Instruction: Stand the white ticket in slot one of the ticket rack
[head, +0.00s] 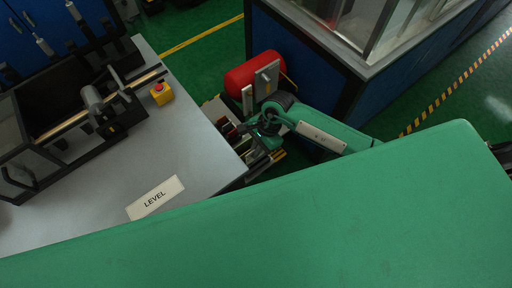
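A white plate lettered LEVEL (155,198) lies flat on the grey table top. I cannot tell whether it is the task's white ticket, and no other ticket is clear. I cannot make out the ticket rack or its slot one. My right gripper (256,148) is at the end of the green arm, just past the table's right edge, among small dark, brown and brass-coloured parts. Its fingers are too small and cluttered to show whether they are open or whether they hold anything. My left gripper is not in view.
The grey table (195,150) has bare room around the plate. A black machine frame (60,110) and a yellow box with a red button (161,93) stand on it. A red tank (250,74) and a blue cabinet (310,65) are beyond my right gripper.

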